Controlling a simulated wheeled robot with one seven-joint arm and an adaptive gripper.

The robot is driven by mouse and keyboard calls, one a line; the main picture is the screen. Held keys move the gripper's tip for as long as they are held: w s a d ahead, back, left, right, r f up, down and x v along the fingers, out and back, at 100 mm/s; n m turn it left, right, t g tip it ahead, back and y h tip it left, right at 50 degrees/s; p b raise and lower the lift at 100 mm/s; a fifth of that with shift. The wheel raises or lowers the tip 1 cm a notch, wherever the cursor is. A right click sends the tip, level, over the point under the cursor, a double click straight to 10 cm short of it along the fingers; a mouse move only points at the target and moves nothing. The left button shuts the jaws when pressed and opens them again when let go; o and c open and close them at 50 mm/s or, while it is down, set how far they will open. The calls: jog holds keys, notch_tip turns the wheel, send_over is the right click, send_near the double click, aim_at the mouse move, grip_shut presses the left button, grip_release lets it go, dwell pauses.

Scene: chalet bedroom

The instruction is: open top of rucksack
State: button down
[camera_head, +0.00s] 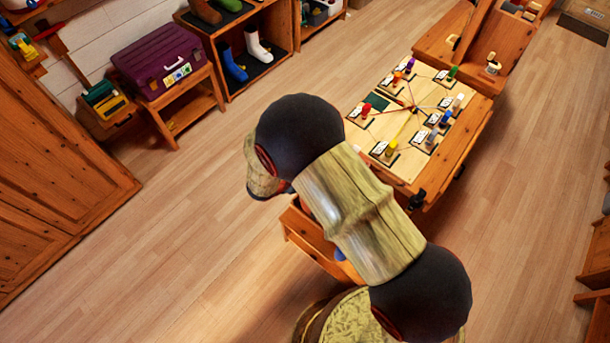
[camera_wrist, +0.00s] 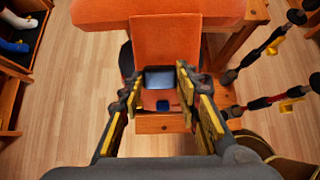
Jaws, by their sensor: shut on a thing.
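The orange rucksack (camera_wrist: 165,40) is in the wrist view, at the top and middle, with its wide rounded top edge uppermost. A blue-grey patch or tab (camera_wrist: 159,79) shows on its orange front panel, with a small dark blue piece below it. My gripper (camera_wrist: 159,86) has its two yellow-and-grey fingers on either side of this tab, shut on the rucksack's flap or tab. The exact contact is hard to make out. In the head view my arm hides the gripper and most or all of the rucksack.
The rucksack is at a wooden stand (camera_wrist: 160,123). A wooden table (camera_head: 405,125) with coloured pegs and cards is beyond my arm. A purple case (camera_head: 160,62) sits on a small stand at upper left, near a boot shelf (camera_head: 235,50). Floor between is clear.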

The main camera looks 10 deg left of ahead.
jog(key=w+d+r+g+p, duration=0.1)
jog(key=r+p, duration=0.1)
jog(key=p, duration=0.1)
jog(key=w+d+r+g+y+p, duration=0.1)
jog(key=w+r+p, duration=0.1)
jog(key=w+d+r+g+y+p, duration=0.1)
jog(key=w+r+p, duration=0.1)
jog(key=r+p, duration=0.1)
jog(key=shift+r+p, duration=0.1)
jog(key=shift+p, duration=0.25)
jog(key=w+d+r+p, duration=0.5)
jog(key=w+d+p, duration=0.1)
jog(key=w, duration=0.4)
jog(key=shift+w, duration=0.25)
jog(key=c, duration=1.3)
grip_release()
jog(key=shift+s+f, duration=0.1)
jog(key=shift+f, duration=0.05)
jog(key=shift+o, duration=0.2)
jog(key=v, duration=1.2)
